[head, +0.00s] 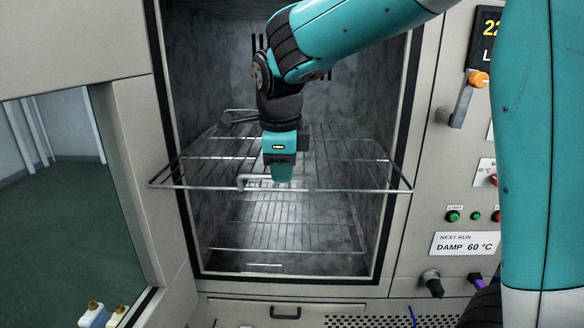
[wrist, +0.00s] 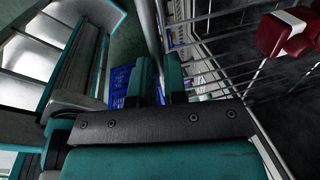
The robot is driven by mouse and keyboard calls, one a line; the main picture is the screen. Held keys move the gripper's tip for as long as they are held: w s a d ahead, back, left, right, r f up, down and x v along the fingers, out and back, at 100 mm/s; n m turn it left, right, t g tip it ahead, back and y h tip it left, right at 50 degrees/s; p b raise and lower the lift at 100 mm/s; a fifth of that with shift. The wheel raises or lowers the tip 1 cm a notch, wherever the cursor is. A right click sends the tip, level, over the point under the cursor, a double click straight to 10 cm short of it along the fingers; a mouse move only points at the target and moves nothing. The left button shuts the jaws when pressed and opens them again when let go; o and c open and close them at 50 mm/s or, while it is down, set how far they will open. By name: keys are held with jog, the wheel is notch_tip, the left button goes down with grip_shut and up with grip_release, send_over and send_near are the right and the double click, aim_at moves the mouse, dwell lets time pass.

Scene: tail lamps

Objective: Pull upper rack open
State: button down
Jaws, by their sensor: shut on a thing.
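The upper rack (head: 350,187) is a wire shelf in the open chamber. Its front rail stands out in front of the opening and overlaps both side frames in the head view. My gripper (head: 281,178) points down at the middle of that rail, shut on the rack's front bar or handle (head: 250,180). In the wrist view, the two teal fingers (wrist: 160,78) close around a metal bar (wrist: 150,35), with rack wires to the right. The fingers hide the exact contact.
A lower rack (head: 275,247) sits inside the chamber. A red block with a white band (wrist: 285,35) shows in the wrist view. The open door with a window (head: 60,170) is at left; the control panel (head: 465,243) is at right. A blue crate (wrist: 120,82) lies below.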

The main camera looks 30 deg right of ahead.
jog(key=shift+s+a+b, duration=0.25)
jog(key=shift+s+a, duration=0.3)
jog(key=shift+s, duration=0.25)
jog(key=shift+s+a+b, duration=0.25)
jog(key=shift+s+a, duration=0.25)
jog(key=shift+s, duration=0.3)
jog(key=shift+s+a+b, duration=0.25)
jog(key=shift+s+a, duration=0.3)
jog(key=shift+s, duration=0.25)
jog(key=c, duration=1.2)
grip_release()
jog(key=shift+o, duration=0.2)
jog(key=shift+r, duration=0.1)
notch_tip(320, 180, up, 17)
jog(key=s+a+p, duration=0.2)
jog(key=p, duration=0.2)
jog(key=shift+s, duration=0.4)
